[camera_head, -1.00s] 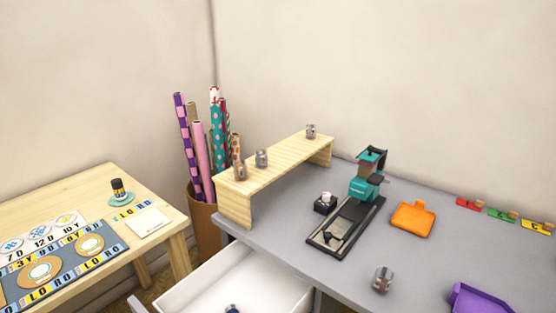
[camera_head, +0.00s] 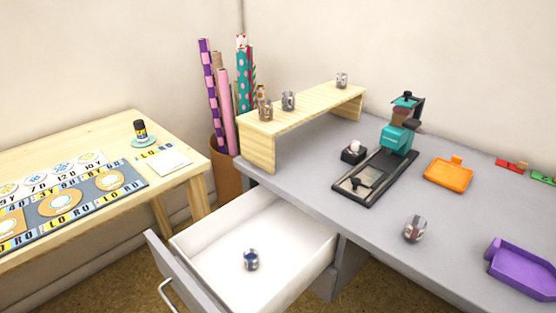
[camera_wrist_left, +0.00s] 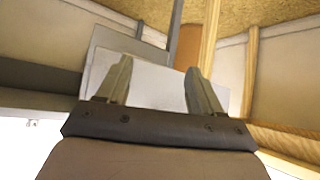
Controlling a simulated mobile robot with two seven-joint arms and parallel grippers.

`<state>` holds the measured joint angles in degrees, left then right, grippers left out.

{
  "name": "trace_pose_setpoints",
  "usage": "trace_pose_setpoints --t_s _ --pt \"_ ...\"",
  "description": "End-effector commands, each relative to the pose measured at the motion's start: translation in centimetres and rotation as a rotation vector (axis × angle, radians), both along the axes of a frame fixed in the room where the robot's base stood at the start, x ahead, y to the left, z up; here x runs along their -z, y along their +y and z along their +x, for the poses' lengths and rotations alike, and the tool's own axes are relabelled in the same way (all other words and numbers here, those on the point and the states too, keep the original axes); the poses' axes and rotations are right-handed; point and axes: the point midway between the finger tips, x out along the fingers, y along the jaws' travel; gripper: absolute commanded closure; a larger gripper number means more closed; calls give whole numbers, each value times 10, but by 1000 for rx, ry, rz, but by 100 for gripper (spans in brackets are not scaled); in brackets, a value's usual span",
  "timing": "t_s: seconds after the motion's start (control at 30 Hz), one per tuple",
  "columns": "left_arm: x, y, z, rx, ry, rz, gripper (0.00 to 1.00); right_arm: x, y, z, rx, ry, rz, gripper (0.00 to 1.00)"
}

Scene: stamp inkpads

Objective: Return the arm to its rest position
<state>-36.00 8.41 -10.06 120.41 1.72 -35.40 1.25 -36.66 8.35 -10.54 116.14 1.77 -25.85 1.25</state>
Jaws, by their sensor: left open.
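My left gripper (camera_wrist_left: 158,85) shows in the left wrist view with its two fingers apart and nothing between them. Beyond the fingers is a pale flat panel, and a wooden leg (camera_wrist_left: 251,75) stands to the right. Neither gripper shows in the head view. My right gripper is in no view.
An open white drawer (camera_head: 215,243) holds a small jar with blue (camera_head: 251,260). On the grey desk (camera_head: 310,185) are a wooden riser (camera_head: 300,110), a teal-and-black stamping device (camera_head: 398,138), an orange tray (camera_head: 448,174), a purple tray (camera_head: 522,266) and a jar (camera_head: 415,228).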

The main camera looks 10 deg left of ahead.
Motion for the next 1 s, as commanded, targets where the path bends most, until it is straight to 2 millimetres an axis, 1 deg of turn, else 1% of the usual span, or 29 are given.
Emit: trace_pose_setpoints --t_s 0.03,0.07,0.1,0.13,0.17,0.3,0.4,0.5,0.6,0.7,0.8,1.0 --pt "20 -2 0 3 -34 -14 34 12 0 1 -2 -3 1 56" --pt "26 -4 1 3 -60 -23 34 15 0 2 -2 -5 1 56" --pt "24 -5 2 4 -88 -32 34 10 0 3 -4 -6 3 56" --pt "-1 -4 3 2 -87 -28 34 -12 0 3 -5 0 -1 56" --pt "-10 -3 2 1 -87 -26 34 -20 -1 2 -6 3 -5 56" --pt "-39 0 1 -2 -87 -17 34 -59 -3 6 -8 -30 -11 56" --pt "-60 2 -1 -3 -89 -10 34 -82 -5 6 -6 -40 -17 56" --pt "-80 4 -2 -5 -92 -3 34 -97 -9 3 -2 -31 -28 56" --pt "-96 6 -3 -6 -94 3 34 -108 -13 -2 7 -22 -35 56" --pt "-106 8 -4 -5 -96 8 34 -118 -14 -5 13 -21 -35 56" --pt "-110 8 -5 -6 -96 11 34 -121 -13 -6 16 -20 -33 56" --pt "-109 9 -5 -6 -97 13 34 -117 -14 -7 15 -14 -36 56"
